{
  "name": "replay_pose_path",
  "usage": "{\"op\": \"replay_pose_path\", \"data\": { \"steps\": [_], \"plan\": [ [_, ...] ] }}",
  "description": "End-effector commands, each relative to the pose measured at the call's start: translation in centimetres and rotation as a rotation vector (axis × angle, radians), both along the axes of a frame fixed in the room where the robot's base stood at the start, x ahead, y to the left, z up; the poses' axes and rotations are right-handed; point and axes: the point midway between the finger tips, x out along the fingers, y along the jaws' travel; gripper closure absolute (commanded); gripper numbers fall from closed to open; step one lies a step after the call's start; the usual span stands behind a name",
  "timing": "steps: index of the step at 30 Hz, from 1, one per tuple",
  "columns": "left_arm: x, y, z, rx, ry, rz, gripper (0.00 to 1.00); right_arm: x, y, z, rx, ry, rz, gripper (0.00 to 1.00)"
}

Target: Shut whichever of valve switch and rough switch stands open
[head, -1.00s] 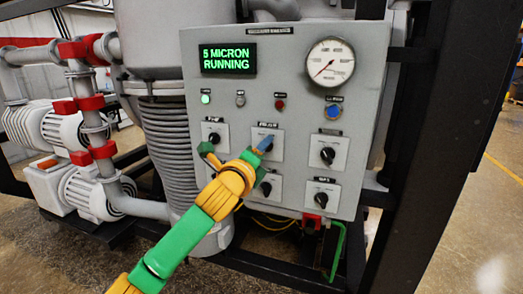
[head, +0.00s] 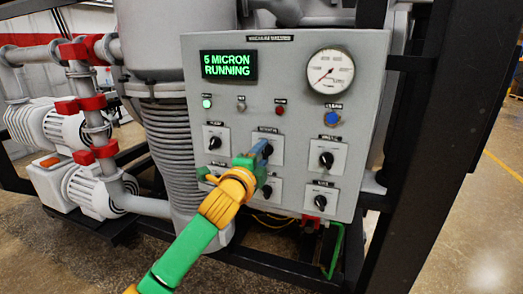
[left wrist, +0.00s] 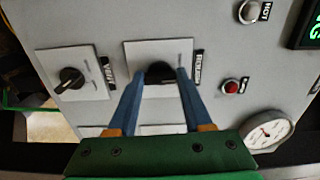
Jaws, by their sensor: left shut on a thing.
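The control panel (head: 292,100) carries several white switch plates with black knobs. My left gripper (head: 264,151) is at the top-middle switch (head: 277,143). In the left wrist view its blue fingers (left wrist: 160,74) stand on either side of that switch's black knob (left wrist: 160,78) and are shut on it. My right gripper is out of view.
The display (head: 229,65) reads "5 MICRON RUNNING". A gauge (head: 330,71), a lit green lamp (head: 207,103) and a blue button (head: 331,119) are on the panel. Other switches sit at top left (head: 215,139), top right (head: 326,157) and bottom right (head: 320,200). A black frame post (head: 415,150) stands at right.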

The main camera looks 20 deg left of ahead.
Motion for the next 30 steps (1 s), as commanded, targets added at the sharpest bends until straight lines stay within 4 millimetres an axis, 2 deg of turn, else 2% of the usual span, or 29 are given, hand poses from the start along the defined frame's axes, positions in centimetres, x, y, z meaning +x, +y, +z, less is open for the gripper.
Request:
{"op": "replay_pose_path", "data": {
  "steps": [15,30],
  "plan": [
    [0.0,0.0,0.2,-0.387,0.011,-0.001,1.0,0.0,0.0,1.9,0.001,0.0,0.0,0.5],
    [0.0,0.0,0.2,-0.504,0.011,-0.002,1.0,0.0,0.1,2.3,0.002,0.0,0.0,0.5]
  ]
}}
